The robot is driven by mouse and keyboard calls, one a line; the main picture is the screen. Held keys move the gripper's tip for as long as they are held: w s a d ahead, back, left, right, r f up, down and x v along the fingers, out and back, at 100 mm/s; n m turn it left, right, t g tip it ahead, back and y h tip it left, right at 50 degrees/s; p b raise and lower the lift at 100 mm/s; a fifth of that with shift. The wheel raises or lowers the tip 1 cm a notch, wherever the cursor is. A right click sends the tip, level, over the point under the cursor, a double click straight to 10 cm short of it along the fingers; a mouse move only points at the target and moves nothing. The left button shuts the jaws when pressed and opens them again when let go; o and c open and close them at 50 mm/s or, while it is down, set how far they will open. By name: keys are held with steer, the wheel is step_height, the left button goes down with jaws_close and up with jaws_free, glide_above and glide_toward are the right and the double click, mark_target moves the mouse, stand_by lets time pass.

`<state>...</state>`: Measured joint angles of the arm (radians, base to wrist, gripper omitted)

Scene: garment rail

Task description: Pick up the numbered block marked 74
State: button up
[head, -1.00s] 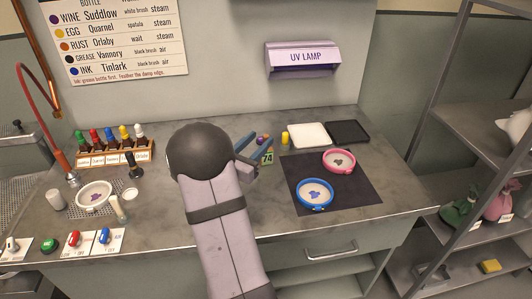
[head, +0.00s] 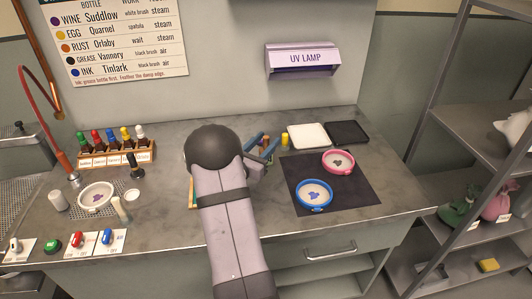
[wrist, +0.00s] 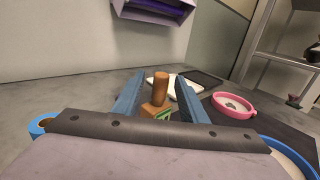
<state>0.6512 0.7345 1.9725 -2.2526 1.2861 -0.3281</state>
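The block marked 74 (wrist: 154,109) shows in the wrist view as an orange-brown base with a green number face, only partly visible, and an upright brown cylinder (wrist: 161,88) on or just behind it. My gripper (wrist: 158,98) is open, with one blue finger on each side of the block and cylinder. Gaps show between the fingers and the cylinder; whether a finger touches the base I cannot tell. In the head view my gripper (head: 263,147) is low over the counter, and its fingers mostly hide the block.
A yellow cylinder (head: 285,139) and a white tray (head: 308,129) stand just right of my gripper, with a black tray (head: 347,127) beyond. A dark mat (head: 350,195) carries a blue hoop (head: 301,201) and a pink hoop (head: 340,172). A bottle rack (head: 118,158) stands left.

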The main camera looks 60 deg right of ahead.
steer(key=shift+d, duration=0.1)
steer(key=shift+c, duration=0.4)
jaws_close()
